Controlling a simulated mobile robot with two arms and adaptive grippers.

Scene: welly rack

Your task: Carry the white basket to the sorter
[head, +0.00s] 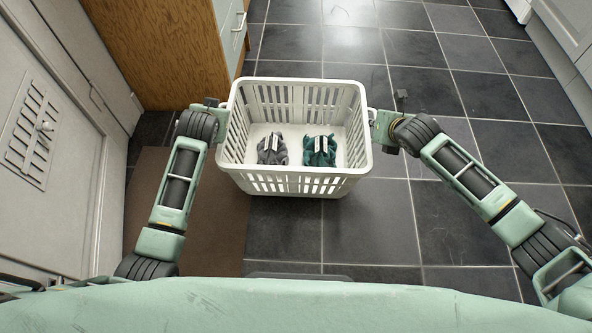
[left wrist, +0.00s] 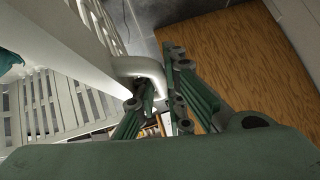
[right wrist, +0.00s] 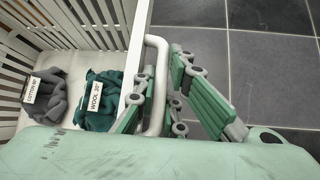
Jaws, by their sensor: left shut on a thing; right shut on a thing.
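The white basket (head: 290,183) is held up between my two arms in the head view, above the dark tiled floor. Inside it lie a grey cloth bundle (head: 272,149) and a teal cloth bundle (head: 319,151), each with a white tag. In the right wrist view the teal bundle's tag reads WOOL; the grey one's print is small. My left gripper (left wrist: 160,100) is shut on the basket's left handle (left wrist: 140,66). My right gripper (right wrist: 160,98) is shut on the right handle (right wrist: 154,85). No sorter can be made out.
A wooden cabinet side (head: 160,52) stands close beyond my left gripper. A pale door with a vent (head: 50,150) is at the left. A brown mat (head: 190,225) lies below left. White cabinets (head: 570,45) line the far right. Tiled floor (head: 480,95) ahead and right is clear.

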